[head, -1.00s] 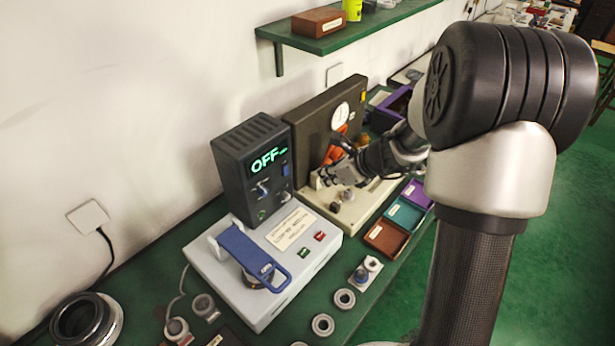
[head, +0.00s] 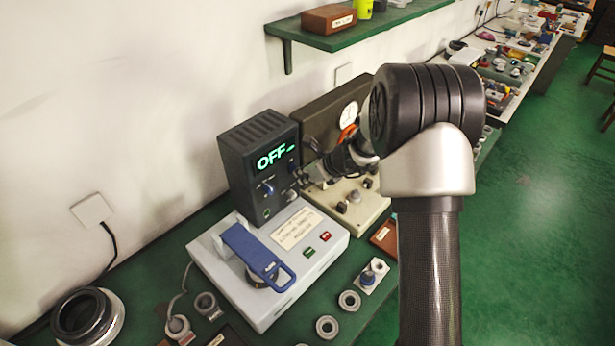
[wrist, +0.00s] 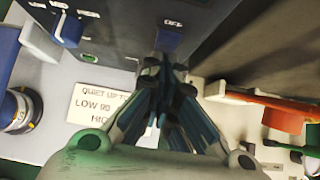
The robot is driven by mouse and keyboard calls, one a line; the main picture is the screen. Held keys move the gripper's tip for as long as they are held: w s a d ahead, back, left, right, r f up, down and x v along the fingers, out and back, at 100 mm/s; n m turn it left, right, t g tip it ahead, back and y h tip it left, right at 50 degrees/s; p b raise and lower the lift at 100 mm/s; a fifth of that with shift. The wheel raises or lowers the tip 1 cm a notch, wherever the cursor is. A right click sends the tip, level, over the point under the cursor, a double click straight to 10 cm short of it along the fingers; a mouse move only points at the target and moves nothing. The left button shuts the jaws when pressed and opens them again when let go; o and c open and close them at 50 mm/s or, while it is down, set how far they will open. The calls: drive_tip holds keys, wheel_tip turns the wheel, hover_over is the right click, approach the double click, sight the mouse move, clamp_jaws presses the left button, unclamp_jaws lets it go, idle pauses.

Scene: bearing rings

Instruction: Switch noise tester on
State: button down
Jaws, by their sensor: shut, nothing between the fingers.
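The noise tester (head: 238,170) is a dark box with a lit green display (head: 272,158) reading OFF. It stands at the back of a light grey base. In the wrist view its front carries a blue switch (wrist: 168,40) below an OFF label, beside a LOW/MED/HIGH knob (wrist: 68,28). My gripper (head: 303,181) is at the right side of the tester's front in the head view. In the wrist view my gripper (wrist: 164,62) is shut and empty, its tips just below the blue switch and partly overlapping it. I cannot tell whether they touch.
The grey base (head: 215,262) has a blue lever arm (head: 252,250), a green button (head: 309,252) and a red button (head: 325,236). A beige machine (head: 350,210) stands close on the right. Loose rings (head: 327,327) lie in front. A green shelf (head: 360,30) is above.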

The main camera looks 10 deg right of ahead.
drive_tip(key=shift+w+a+f, duration=0.2)
drive_tip(key=shift+w, duration=0.05)
drive_tip(key=shift+r, duration=0.15)
drive_tip(key=shift+r+p, duration=0.5)
drive_tip(key=shift+r, duration=0.25)
drive_tip(key=shift+d, duration=0.1)
